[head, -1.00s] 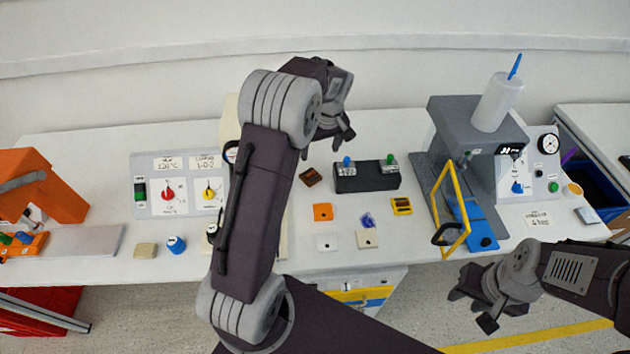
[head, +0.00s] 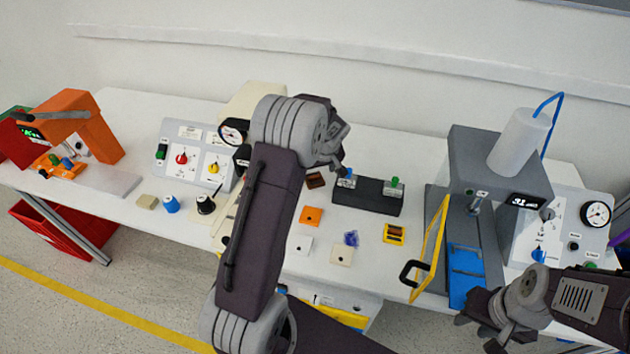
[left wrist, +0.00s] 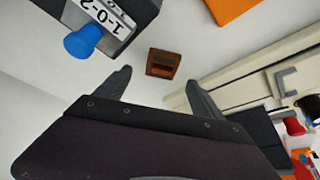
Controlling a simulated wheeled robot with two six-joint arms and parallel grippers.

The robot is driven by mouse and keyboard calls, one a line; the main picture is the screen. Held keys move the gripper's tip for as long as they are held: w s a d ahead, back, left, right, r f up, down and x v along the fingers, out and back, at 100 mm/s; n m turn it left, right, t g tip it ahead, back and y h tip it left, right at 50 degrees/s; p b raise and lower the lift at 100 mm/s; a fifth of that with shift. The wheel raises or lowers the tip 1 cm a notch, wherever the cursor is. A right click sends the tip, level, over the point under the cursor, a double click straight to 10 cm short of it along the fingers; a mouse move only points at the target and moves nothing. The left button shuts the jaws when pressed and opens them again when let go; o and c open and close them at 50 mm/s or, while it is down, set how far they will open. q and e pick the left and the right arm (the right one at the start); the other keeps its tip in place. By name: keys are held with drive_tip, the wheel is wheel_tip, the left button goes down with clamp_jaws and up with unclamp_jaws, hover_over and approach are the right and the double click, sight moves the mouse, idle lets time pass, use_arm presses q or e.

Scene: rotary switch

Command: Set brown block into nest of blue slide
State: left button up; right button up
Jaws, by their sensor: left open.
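The brown block (head: 316,180) lies on the table left of a dark box with a blue and a green knob. In the left wrist view the brown block (left wrist: 163,63) lies ahead, between and beyond the two open fingers. My left gripper (head: 338,167) is open and empty, above the table near the block and the blue knob. The blue slide (head: 466,278) sits on the grey press at the right, beside a yellow-framed guard; its nest is not clear at this size. My right gripper (head: 480,328) seems open and empty, in front of the press.
The dark two-knob box (head: 368,196) stands close to the left gripper. The yellow guard (head: 431,250) stands left of the slide.

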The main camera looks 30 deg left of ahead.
sight(314, 176)
use_arm(q)
drive_tip(key=x, duration=0.4)
drive_tip(key=shift+a+f, duration=0.2)
drive_tip(key=shift+w+a+f, duration=0.1)
drive_tip(key=shift+w+f, duration=0.05)
drive_tip(key=shift+f, duration=0.2)
drive_tip(key=shift+c, duration=1.2)
drive_tip(key=shift+r, duration=0.1)
drive_tip(key=c, duration=1.4)
